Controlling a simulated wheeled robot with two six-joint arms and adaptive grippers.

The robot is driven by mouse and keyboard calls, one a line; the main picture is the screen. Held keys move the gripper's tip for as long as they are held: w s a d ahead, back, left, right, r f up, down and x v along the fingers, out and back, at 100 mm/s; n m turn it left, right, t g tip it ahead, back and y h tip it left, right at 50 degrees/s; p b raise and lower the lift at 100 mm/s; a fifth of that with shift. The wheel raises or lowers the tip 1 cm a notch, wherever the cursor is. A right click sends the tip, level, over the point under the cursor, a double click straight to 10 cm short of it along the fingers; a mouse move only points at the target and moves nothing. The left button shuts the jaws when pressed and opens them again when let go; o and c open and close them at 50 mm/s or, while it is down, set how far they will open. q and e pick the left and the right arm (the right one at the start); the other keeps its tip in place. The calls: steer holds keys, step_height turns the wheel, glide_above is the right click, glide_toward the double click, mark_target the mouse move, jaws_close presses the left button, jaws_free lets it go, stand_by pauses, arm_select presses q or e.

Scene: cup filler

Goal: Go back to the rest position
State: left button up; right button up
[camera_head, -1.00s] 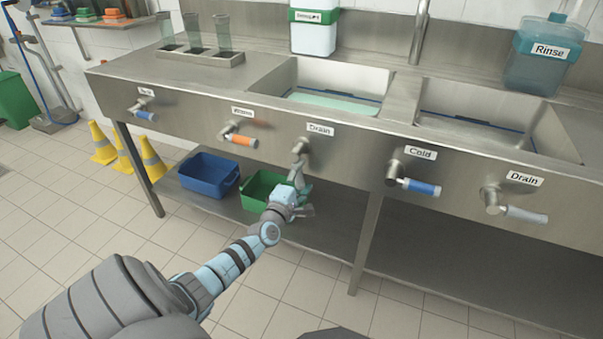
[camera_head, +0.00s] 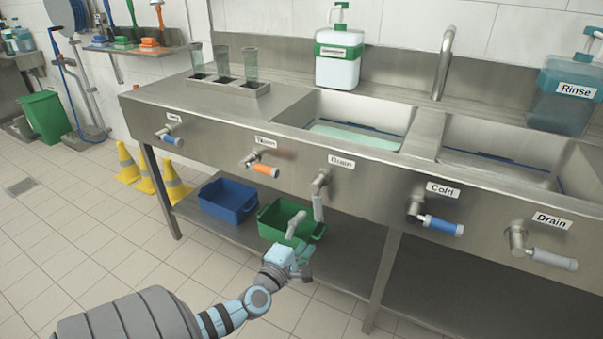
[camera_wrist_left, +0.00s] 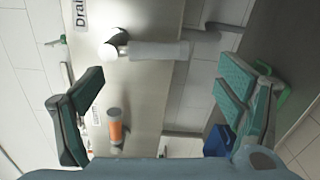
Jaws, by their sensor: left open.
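My left gripper (camera_head: 301,240) is open and empty, in front of the green crate under the steel sink counter. Its two spread fingers (camera_wrist_left: 160,105) show in the left wrist view with nothing between them. The grey-handled drain valve (camera_head: 319,190) is above and a little to the right of the gripper, apart from it, with its handle pointing down. That valve also shows near the top of the left wrist view (camera_wrist_left: 155,50). My right gripper is not in view.
The steel counter (camera_head: 225,125) has more valves along its front, including an orange one (camera_head: 262,169) and a blue one (camera_head: 440,226). A blue crate (camera_head: 228,201) and a green crate (camera_head: 300,222) stand on the lower shelf. Yellow cones (camera_head: 145,170) stand left. Floor in front is clear.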

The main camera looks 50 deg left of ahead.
arm_select(q)
steer(key=shift+v, duration=0.75)
